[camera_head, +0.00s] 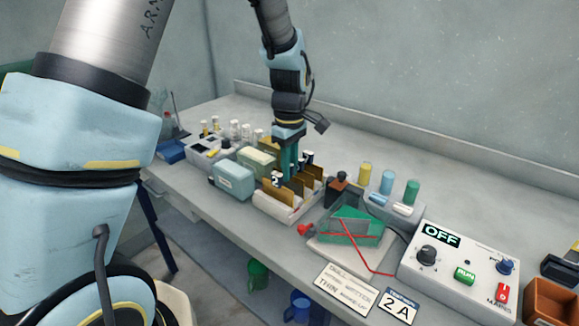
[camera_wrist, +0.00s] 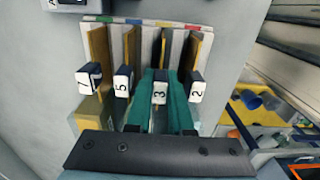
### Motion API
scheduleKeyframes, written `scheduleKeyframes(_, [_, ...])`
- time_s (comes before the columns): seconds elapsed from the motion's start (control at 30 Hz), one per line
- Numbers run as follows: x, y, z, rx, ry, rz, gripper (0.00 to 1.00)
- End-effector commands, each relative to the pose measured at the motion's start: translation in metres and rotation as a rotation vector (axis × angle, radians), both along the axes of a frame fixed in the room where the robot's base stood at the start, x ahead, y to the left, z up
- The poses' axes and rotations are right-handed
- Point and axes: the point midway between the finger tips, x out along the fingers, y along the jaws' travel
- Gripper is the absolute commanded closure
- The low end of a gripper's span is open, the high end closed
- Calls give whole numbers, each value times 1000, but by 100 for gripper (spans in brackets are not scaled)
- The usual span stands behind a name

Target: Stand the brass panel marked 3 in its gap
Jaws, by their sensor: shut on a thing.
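The brass panel marked 3 (camera_wrist: 160,92) has a dark clip with a white tag. My gripper (camera_wrist: 161,76) is shut on this clip, one teal finger on each side. The panel is in line with the white rack (camera_wrist: 148,32), between the panels marked 5 (camera_wrist: 122,84) and 2 (camera_wrist: 197,91). Its lower edge is hidden, so I cannot tell if it is seated or held above. In the head view my gripper (camera_head: 288,160) points down over the rack (camera_head: 268,207), and the tag 3 is not readable there.
Another tagged panel (camera_wrist: 89,77) stands at the rack's left end in the wrist view. Pale boxes (camera_head: 234,180) stand close left of the rack. A clear cell with green liquid (camera_head: 352,229) and red leads stands to its right, then a control box marked OFF (camera_head: 455,262).

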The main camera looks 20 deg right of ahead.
Motion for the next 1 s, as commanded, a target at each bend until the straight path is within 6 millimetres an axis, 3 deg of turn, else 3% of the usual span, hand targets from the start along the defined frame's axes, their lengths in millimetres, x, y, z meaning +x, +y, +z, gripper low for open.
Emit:
scheduleKeyframes(0.4, [0, 0, -3, 0, 0, 0, 100])
scheduleKeyframes(0.43, [0, 0, -3, 0, 0, 0, 78])
scheduleKeyframes(0.7, [0, 0, -3, 0, 0, 0, 48])
scheduleKeyframes(1.0, [0, 0, -2, 0, 0, 0, 46])
